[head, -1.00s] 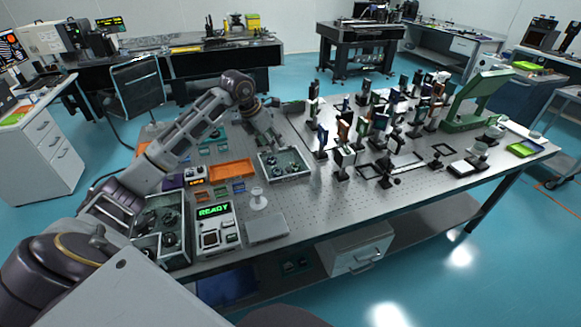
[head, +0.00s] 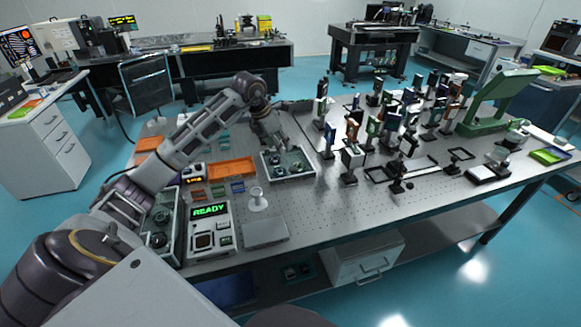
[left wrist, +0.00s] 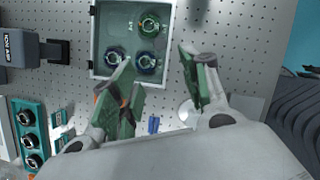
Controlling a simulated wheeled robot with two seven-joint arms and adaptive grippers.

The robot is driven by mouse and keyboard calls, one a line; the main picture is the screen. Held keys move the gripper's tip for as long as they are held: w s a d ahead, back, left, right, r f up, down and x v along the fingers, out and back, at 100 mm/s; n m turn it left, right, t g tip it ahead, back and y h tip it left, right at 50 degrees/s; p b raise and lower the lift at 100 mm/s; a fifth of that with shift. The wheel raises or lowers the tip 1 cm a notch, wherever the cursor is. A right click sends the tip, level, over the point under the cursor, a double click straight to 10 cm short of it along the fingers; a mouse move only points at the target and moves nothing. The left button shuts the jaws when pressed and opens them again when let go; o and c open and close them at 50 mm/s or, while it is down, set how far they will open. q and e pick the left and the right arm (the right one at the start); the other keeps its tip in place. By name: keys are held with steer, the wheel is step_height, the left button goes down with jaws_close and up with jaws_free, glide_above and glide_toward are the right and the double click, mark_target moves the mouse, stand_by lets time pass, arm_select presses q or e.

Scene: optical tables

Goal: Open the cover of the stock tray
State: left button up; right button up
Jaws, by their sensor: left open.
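A grey rectangular tray (head: 290,181) with several round optics inside lies on the perforated table. In the left wrist view the tray (left wrist: 94,42) shows at the top, cut by the picture's edge, with three green and blue ringed parts in it. I cannot tell whether a clear cover lies over it. A second tray (head: 178,238) with dark round parts stands at the lower left. My left gripper (head: 280,149) hangs at the first tray's far side; in the left wrist view its green-padded fingers (left wrist: 158,82) are spread and empty. My right gripper is not in view.
A READY device (head: 210,230), a white round stand (head: 258,201) and a grey plate (head: 266,233) lie in front. An orange bin (head: 232,168) stands left of the first tray. Several upright optics mounts (head: 352,163) crowd the right.

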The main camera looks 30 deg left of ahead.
arm_select(q)
glide_toward(292, 168)
steer(key=x, duration=0.2)
steer(key=shift+d+f+p, duration=0.15)
steer(key=shift+f+p, duration=0.2)
steer(key=shift+f, duration=0.05)
steer(key=x, duration=0.3)
steer(key=shift+w+f, duration=0.15)
steer(key=shift+f, duration=0.2)
steer(key=shift+w+f, duration=0.2)
steer(key=shift+f, duration=0.4)
steer(key=shift+c, duration=0.3)
steer(key=c, duration=0.7)
steer(key=shift+c, duration=1.2)
jaws_close()
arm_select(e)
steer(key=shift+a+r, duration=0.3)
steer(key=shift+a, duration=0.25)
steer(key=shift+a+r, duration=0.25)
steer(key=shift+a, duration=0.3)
